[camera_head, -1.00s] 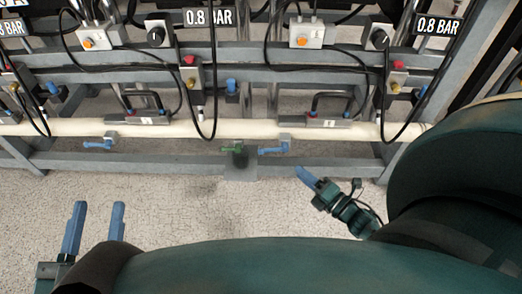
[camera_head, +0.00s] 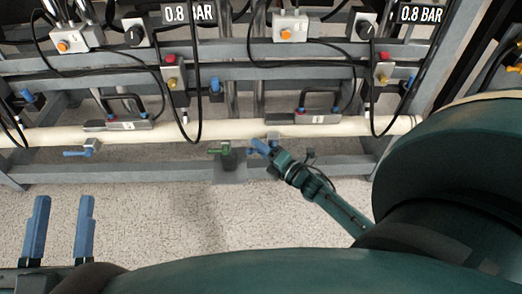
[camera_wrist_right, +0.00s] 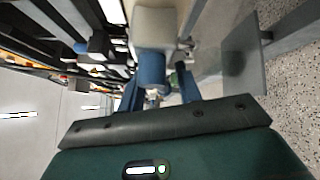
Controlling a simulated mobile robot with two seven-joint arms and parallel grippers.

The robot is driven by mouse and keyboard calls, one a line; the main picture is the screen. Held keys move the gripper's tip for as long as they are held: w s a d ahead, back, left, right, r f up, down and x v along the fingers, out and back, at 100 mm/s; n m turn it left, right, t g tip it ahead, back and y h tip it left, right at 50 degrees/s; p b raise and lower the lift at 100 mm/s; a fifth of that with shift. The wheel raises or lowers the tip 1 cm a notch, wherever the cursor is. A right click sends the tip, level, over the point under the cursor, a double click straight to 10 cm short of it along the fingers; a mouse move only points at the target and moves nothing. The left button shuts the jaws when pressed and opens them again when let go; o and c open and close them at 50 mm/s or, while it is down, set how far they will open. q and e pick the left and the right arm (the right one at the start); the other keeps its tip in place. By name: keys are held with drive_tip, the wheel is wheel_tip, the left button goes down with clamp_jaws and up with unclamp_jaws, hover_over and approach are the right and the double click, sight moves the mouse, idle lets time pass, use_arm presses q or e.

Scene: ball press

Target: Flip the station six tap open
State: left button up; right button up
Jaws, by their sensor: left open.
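A blue-handled tap with a grey body (camera_head: 273,136) hangs under the cream pipe at right of centre; I take it as station six's, though its number is unreadable. My right gripper (camera_head: 260,147) is at this tap and hides most of its handle. In the right wrist view the tap's blue handle (camera_wrist_right: 152,68) points towards my right gripper (camera_wrist_right: 160,95), whose fingers are apart on either side of it. I cannot tell whether they touch it. My left gripper (camera_head: 60,228) is open and empty at the lower left, over the floor.
Another blue-handled tap (camera_head: 80,152) hangs further left on the cream pipe (camera_head: 230,131). A green-handled valve (camera_head: 220,151) stands close left of my right gripper, above a grey plate (camera_head: 230,175). Black hoses loop down in front of the pipe. The floor in front is clear.

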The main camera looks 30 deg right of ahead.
drive_tip(key=shift+w, duration=0.1)
drive_tip(key=shift+c, duration=0.5)
clamp_jaws()
